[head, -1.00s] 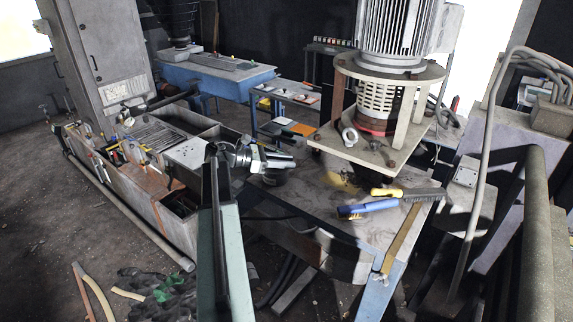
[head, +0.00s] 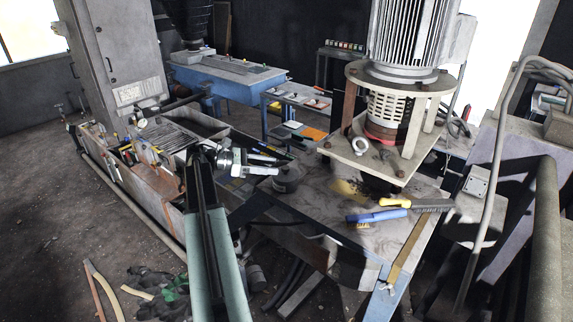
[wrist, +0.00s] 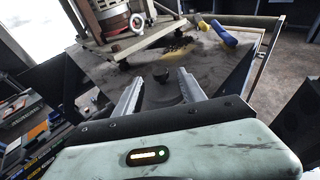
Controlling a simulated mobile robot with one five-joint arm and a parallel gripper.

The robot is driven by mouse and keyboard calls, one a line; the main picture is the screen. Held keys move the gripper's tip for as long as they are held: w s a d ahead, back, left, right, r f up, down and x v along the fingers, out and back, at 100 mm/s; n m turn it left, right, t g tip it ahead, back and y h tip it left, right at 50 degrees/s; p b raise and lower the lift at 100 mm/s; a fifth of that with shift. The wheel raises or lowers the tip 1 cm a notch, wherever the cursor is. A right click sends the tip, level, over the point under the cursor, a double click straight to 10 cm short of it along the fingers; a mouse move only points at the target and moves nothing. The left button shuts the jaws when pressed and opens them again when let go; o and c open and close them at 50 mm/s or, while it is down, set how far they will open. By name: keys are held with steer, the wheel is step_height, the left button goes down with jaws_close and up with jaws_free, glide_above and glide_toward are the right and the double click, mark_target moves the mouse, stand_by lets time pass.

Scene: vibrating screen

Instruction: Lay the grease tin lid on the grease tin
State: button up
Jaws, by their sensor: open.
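A dark round lid-like piece (head: 287,179) lies on the left part of the steel bench, just beyond my gripper. In the wrist view it shows as a dark disc with a black knob (wrist: 160,74), lying between the lines of the two fingers. I take it for the grease tin lid. My gripper (head: 272,162) is open, and it also shows in the wrist view (wrist: 157,90) with both grey fingers apart. I cannot tell whether the fingers are level with the disc. I cannot make out the grease tin for certain.
A large motor (head: 408,45) on a plate with posts stands over the bench (head: 350,228). A blue-handled brush (head: 376,216) and a yellow-handled wire brush (head: 395,203) lie to the right. A tool-filled trough (head: 160,190) stands left. The front of the bench is mostly clear.

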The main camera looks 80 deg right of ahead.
steer(key=shift+v, duration=1.2)
steer(key=w+a+f+t, duration=0.3)
steer(key=w+a+f, duration=0.1)
steer(key=w+a, duration=0.6)
steer(key=w+a+f+m+t, duration=0.1)
steer(key=w+a+f+t, duration=0.35)
steer(key=w+a, duration=0.55)
steer(key=w+a+f+t, duration=0.3)
steer(key=w+a+f, duration=0.2)
steer(key=w+a, duration=0.5)
steer(key=w+a+f+m+t+y, duration=0.1)
steer(key=w+a+y, duration=0.1)
steer(key=a, duration=1.1)
steer(key=w+a+f+m+t+y, duration=0.1)
steer(key=w+a+f+t, duration=0.15)
steer(key=a, duration=0.95)
steer(key=w+a+f+m+y, duration=0.1)
steer(key=w+a+y, duration=0.15)
steer(key=a, duration=1.05)
step_height(320, 180, down, 9)
steer(key=b, duration=0.9)
steer(key=shift+w+d, duration=0.25)
steer(key=shift+w, duration=0.1)
